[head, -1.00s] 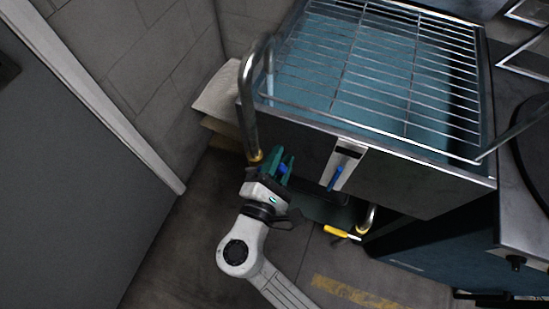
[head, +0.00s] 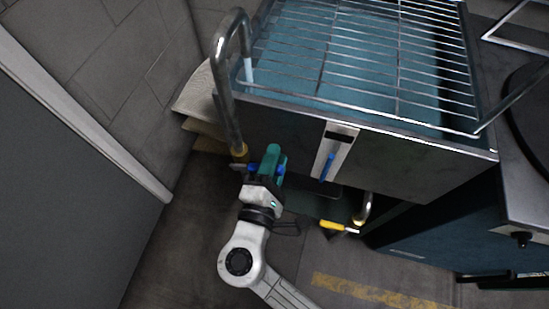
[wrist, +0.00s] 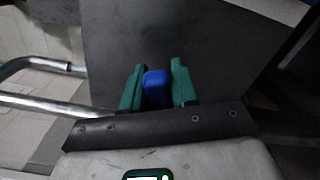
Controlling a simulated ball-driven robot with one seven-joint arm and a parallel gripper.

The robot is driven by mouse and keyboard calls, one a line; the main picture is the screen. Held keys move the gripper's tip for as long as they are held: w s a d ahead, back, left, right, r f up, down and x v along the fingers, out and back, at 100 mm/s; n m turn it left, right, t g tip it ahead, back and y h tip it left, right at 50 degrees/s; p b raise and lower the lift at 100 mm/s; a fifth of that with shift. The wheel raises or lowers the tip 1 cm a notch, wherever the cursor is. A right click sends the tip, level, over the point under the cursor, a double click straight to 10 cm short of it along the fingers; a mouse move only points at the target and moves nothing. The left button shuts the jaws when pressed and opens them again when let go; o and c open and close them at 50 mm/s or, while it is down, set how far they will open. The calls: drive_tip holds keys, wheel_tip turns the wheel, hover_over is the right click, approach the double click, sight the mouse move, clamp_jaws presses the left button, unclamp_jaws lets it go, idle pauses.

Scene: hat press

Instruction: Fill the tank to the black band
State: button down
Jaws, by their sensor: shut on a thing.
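The tank (head: 420,165) is a metal box under a wire rack (head: 370,50), with blue water (head: 300,45) inside. Its front gauge (head: 337,150) is a pale strip with a black band (head: 342,134) near the top. The gauge's blue column (head: 327,167) ends below that band. A bent steel pipe (head: 222,90) arches over the tank's left rim, with a pale blue stream (head: 248,70) below its spout. My gripper (head: 268,162) has teal fingers shut on a blue handle (wrist: 156,88) by the pipe's brass foot. The handle is partly hidden by the fingers.
A second pipe with a yellow handle (head: 334,226) is below the tank. Pale folded material (head: 197,90) lies by the wall at left. A dark counter (head: 525,195) stands at right. The floor at lower left is open.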

drive_tip(key=c, duration=1.2)
unclamp_jaws()
drive_tip(key=shift+c, duration=0.2)
drive_tip(key=v, duration=1.1)
